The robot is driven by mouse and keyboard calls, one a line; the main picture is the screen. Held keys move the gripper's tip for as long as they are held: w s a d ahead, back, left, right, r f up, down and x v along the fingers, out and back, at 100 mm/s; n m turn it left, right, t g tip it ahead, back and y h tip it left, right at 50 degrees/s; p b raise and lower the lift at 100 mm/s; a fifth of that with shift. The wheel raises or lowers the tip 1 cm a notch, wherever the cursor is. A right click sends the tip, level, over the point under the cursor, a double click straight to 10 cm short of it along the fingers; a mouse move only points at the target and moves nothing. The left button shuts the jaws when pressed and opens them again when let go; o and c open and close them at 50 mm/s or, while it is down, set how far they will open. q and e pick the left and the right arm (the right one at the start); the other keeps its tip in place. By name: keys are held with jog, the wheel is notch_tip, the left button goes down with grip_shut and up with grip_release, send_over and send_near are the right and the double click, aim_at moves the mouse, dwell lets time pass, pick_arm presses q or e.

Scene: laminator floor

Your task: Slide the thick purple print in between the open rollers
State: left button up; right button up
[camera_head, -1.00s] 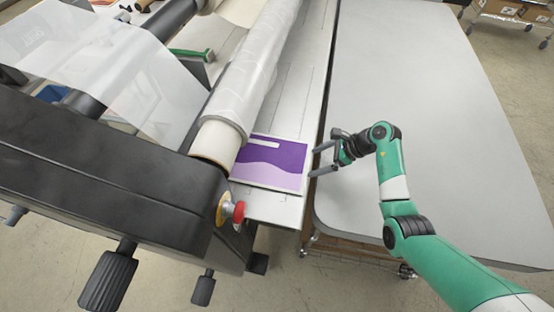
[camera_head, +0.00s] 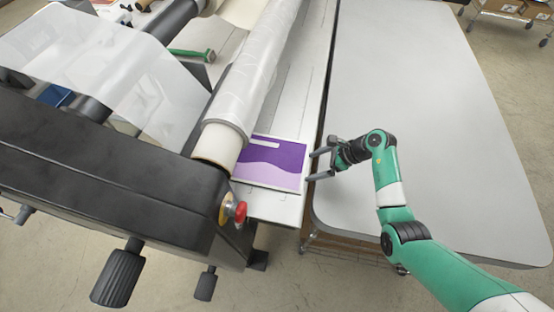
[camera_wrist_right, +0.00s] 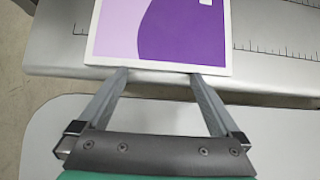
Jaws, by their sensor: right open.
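The purple print (camera_head: 272,162) is a flat rectangle in dark and light purple with a white border. It lies on the laminator's feed bed (camera_head: 275,206), its far side against or under the film-wrapped roller (camera_head: 236,115). Whether its edge is between the rollers is hidden. My right gripper (camera_head: 312,166) is open at the print's near edge. In the right wrist view the open fingers (camera_wrist_right: 159,75) reach that edge of the print (camera_wrist_right: 165,30), and nothing shows clamped between them. My left gripper is not in view.
A grey table (camera_head: 420,120) stands to the right of the feed bed, with a narrow gap between. A red stop button (camera_head: 239,211) and black knobs (camera_head: 118,275) stick out of the laminator's end. A green-handled tool (camera_head: 188,53) lies behind the roller.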

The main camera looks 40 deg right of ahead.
aim_at(295, 164)
jog(key=shift+w+a+f+b, duration=0.1)
jog(key=shift+w+a+b, duration=0.15)
jog(key=shift+w+a, duration=0.7)
jog(key=shift+w+a+b, duration=0.25)
jog(key=shift+w+a, duration=0.4)
jog(key=shift+w, duration=0.5)
dwell(1.1)
jog(key=shift+w+a, duration=0.15)
jog(key=shift+w, duration=0.05)
jog(key=shift+s+d+p, duration=0.35)
jog(key=shift+s+p, duration=0.1)
dwell(0.5)
jog(key=r+p, duration=0.2)
jog(key=s+r+p, duration=0.1)
jog(key=r+p, duration=0.1)
jog(key=p, duration=0.1)
jog(key=d+r+p, duration=0.1)
jog(key=r+p, duration=0.1)
jog(key=shift+s+d+r, duration=0.1)
jog(key=shift+s+r, duration=0.1)
jog(key=shift+s, duration=0.1)
jog(key=shift+f, duration=0.1)
dwell(0.5)
